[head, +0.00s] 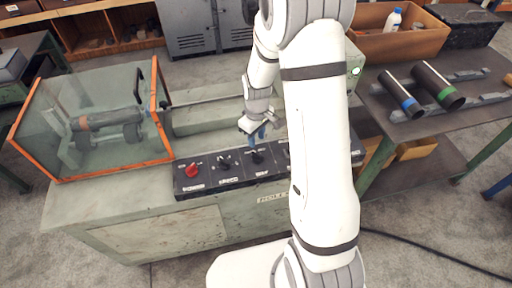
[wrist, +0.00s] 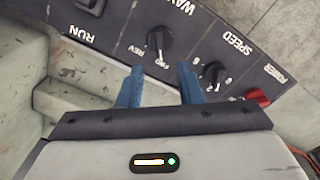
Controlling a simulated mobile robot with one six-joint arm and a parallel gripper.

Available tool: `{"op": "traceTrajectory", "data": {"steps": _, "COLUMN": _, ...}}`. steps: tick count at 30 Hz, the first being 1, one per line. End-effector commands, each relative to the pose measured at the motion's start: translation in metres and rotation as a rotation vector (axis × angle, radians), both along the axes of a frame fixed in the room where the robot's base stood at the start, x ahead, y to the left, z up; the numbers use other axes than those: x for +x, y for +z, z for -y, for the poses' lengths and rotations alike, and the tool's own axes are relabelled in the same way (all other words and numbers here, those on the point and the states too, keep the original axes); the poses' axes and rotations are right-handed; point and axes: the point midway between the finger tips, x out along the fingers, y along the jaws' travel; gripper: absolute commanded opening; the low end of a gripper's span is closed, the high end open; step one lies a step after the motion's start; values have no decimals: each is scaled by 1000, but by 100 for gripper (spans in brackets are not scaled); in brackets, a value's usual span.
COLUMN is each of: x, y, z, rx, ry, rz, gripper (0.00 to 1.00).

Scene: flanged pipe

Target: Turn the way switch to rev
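The way switch (wrist: 160,42) is a black rotary knob on the dark control panel, with the REV and FWD labels beside it in the wrist view. Its grip bar appears to lie nearer the FWD label, but the small view leaves its exact setting unclear. In the head view the way switch (head: 257,157) is just below my gripper (head: 256,138). My gripper (wrist: 160,86) has two blue fingers spread apart with nothing between them. The fingertips are close to the knob but apart from it, and the knob shows beyond the gap.
The speed knob (wrist: 212,72) and red power knob (wrist: 257,97) sit to the right in the wrist view; the run switch (wrist: 90,6) is at upper left. A glass guard (head: 95,120) with an orange frame stands left. A table with pipes (head: 435,84) is right.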

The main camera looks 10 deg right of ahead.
Motion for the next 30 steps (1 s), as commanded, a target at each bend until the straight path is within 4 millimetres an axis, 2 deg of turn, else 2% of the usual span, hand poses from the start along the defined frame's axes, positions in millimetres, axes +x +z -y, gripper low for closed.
{"op": "traceTrajectory", "data": {"steps": 15, "x": -1, "y": -65, "z": 0, "rx": 0, "ry": -1, "rz": -3, "gripper": 33}}
{"op": "traceTrajectory", "data": {"steps": 21, "x": -1, "y": -74, "z": 0, "rx": 0, "ry": -2, "rz": 0, "gripper": 33}}
{"op": "traceTrajectory", "data": {"steps": 28, "x": -1, "y": -75, "z": -1, "rx": 0, "ry": -1, "rz": 0, "gripper": 33}}
{"op": "traceTrajectory", "data": {"steps": 30, "x": -1, "y": -75, "z": -1, "rx": 0, "ry": 0, "rz": 0, "gripper": 29}}
